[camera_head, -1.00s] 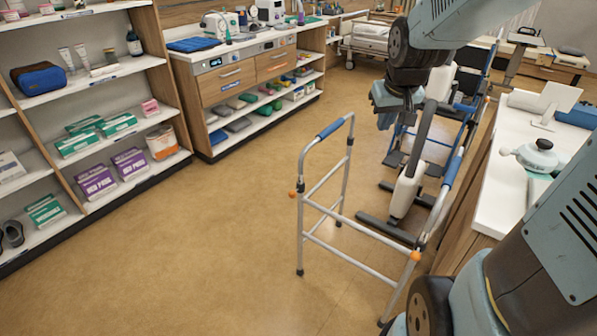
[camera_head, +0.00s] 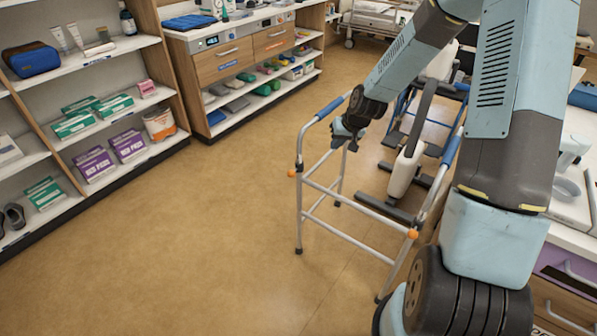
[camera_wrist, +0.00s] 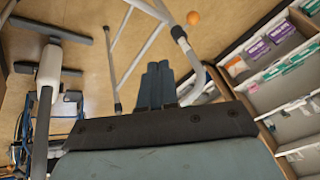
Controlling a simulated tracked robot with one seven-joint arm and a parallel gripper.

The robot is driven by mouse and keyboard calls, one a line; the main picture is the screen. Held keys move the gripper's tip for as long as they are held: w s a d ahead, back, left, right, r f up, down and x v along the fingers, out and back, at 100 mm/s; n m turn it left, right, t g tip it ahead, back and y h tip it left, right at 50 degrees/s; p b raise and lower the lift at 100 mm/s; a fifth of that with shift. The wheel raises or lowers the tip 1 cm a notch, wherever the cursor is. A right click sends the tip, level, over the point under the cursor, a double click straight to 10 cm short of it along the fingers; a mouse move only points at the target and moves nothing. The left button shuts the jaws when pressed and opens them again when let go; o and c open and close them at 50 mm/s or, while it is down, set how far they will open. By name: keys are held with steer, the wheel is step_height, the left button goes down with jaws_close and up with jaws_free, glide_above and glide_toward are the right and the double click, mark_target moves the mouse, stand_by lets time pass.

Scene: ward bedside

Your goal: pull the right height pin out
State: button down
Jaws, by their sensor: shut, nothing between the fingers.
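A grey metal walking frame (camera_head: 345,232) with blue hand grips (camera_head: 332,107) stands on the floor. One orange height pin (camera_head: 413,233) is on its leg at picture right, and another orange pin (camera_head: 292,173) is on its leg at picture left. My gripper (camera_head: 347,140) is by the far end of the left hand grip, away from both pins; contact with the frame cannot be told. In the wrist view my gripper's fingers (camera_wrist: 158,72) are together and empty.
A white and dark patient lift (camera_head: 405,175) stands close behind the frame. Shelves (camera_head: 100,65) with boxes line the left, and a drawer cabinet (camera_head: 225,65) is at the back. A white-topped counter (camera_head: 570,238) is at right. The floor (camera_head: 200,230) at left is clear.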

mark_target(293, 172)
steer(key=w+a+f+m+y, duration=0.1)
steer(key=w+a+f, duration=0.1)
steer(key=f, duration=0.7)
steer(key=shift+w+a+y, duration=0.3)
steer(key=shift+w+a, duration=0.05)
steer(key=shift+a, duration=0.25)
steer(key=shift+w+a+f, duration=0.7)
steer(key=shift+a+f, duration=0.6)
steer(key=shift+f, duration=0.2)
steer(key=shift+w+a+f, duration=0.65)
steer(key=shift+a+f, duration=0.7)
steer(key=shift+f, duration=0.2)
steer(key=shift+w+a+f, duration=0.7)
steer(key=shift+a+f, duration=0.6)
steer(key=shift+f, duration=0.2)
steer(key=shift+s+a, duration=0.1)
steer(key=shift+s+a, duration=0.7)
steer(key=shift+s, duration=0.2)
steer(key=shift+d, duration=0.1)
